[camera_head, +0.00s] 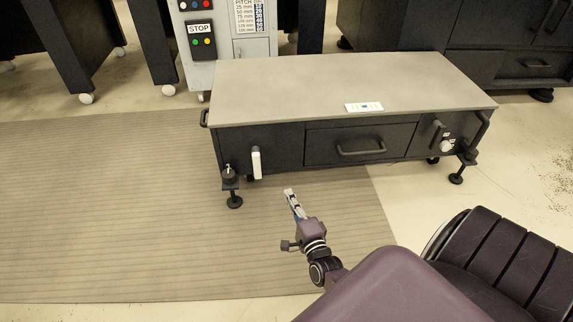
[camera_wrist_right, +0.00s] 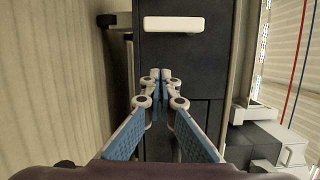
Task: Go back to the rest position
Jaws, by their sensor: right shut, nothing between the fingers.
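My right gripper (camera_head: 292,203) is in front of the dark workbench, over the edge of the ribbed mat, with its fingers pointing up and left in the head view. In the right wrist view its two blue and white fingers (camera_wrist_right: 161,80) meet at the tips, shut with nothing between them. My left gripper is not in view.
A small white card (camera_head: 364,107) lies near the bench's front edge. A white handle (camera_head: 256,163) is on the bench front. A control cabinet with a STOP label (camera_head: 201,40) stands behind. The ribbed mat (camera_head: 100,210) is clear at left.

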